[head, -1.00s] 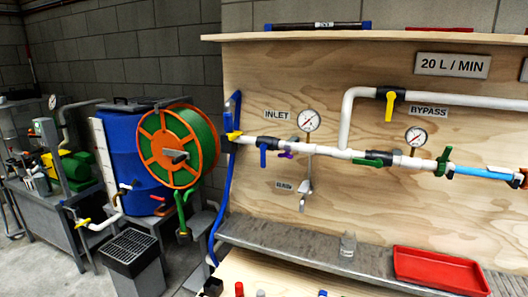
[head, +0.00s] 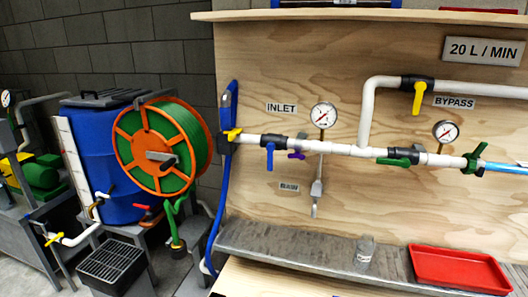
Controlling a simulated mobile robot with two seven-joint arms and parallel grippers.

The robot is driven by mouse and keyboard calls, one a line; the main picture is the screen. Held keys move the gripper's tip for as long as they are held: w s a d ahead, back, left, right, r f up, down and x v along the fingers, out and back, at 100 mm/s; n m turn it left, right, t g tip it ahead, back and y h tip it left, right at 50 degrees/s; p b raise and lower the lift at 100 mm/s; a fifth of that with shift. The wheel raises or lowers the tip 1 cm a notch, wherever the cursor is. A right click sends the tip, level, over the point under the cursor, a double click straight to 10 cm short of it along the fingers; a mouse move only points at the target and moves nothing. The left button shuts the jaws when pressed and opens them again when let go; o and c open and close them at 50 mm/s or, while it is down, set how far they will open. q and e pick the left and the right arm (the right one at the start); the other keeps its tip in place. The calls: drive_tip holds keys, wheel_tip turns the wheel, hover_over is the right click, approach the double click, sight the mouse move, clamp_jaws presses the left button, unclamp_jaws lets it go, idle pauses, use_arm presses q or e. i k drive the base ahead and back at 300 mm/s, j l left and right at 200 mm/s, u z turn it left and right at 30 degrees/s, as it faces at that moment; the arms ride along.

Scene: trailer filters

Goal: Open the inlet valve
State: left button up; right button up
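The white inlet pipe (head: 340,149) runs across the plywood panel under the INLET label (head: 281,107). A valve with a blue handle (head: 269,158) sits on it below the label; the handle hangs straight down, across the pipe. A yellow handle (head: 233,133) is at the pipe's left end, by the blue hose (head: 226,190). A purple handle (head: 297,155) is just right of the blue one. A gauge (head: 323,115) stands above the pipe. Neither of my grippers is in view.
A grey metal ledge (head: 310,248) runs below the panel, with a clear jar (head: 364,250) and a red tray (head: 457,270) on it. A green hose reel with orange rim (head: 125,150) and a blue barrel (head: 85,150) stand left. Wall space before the pipe is clear.

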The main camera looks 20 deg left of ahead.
sight(271, 147)
drive_tip(key=i+j, duration=0.15)
drive_tip(key=j, duration=0.25)
drive_tip(key=i+j, duration=0.1)
drive_tip(key=j, duration=0.35)
drive_tip(key=i+j, duration=0.15)
drive_tip(key=j, duration=0.25)
drive_tip(key=i+j+z, duration=0.1)
drive_tip(key=j, duration=0.35)
